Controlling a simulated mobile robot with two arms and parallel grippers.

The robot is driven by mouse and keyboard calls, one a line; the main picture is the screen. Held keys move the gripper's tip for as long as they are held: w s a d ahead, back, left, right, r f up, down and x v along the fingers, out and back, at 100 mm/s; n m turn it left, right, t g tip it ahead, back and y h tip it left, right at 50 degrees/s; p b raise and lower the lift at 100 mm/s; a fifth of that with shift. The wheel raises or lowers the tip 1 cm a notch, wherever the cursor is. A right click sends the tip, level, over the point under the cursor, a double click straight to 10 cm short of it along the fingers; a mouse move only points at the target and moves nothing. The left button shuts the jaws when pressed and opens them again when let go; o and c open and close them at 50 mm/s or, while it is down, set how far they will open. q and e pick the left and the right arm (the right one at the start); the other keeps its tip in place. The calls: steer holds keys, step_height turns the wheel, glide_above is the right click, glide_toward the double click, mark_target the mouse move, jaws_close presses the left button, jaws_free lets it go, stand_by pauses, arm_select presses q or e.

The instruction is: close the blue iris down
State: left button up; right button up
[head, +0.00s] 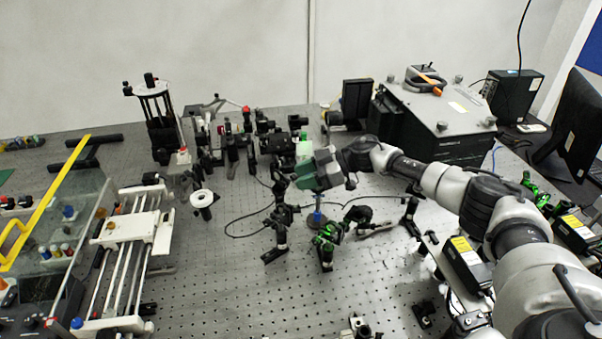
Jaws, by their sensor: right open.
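My right arm comes in from the right, and its grey-green gripper (302,178) is above the middle of the bench. It is open. A blue post-like part (317,217) on a dark round base stands just below the gripper. It looks like the blue iris's mount, but its upper part is hidden by the gripper, so I cannot see a ring or lever. I cannot tell whether the fingers touch it. My left gripper is not in view.
Green-ringed mounts (326,238) stand close below the blue post, and a black mount (280,228) stands left of it. A white rail stage (130,228) is at left. A large grey box (440,105) is at back right.

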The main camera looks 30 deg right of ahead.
steer(key=shift+a+f, duration=0.15)
steer(key=shift+a, duration=0.25)
steer(key=shift+w, duration=0.1)
steer(key=shift+c, duration=0.2)
jaws_close()
steer(key=h+p, duration=0.1)
steer(key=p, duration=0.3)
steer(key=shift+w+a+f+g+h+p, duration=0.1)
steer(key=shift+a+f+g+h+p, duration=0.1)
steer(key=shift+f+g+h+p, duration=0.15)
steer(key=shift+o, duration=0.2)
jaws_free()
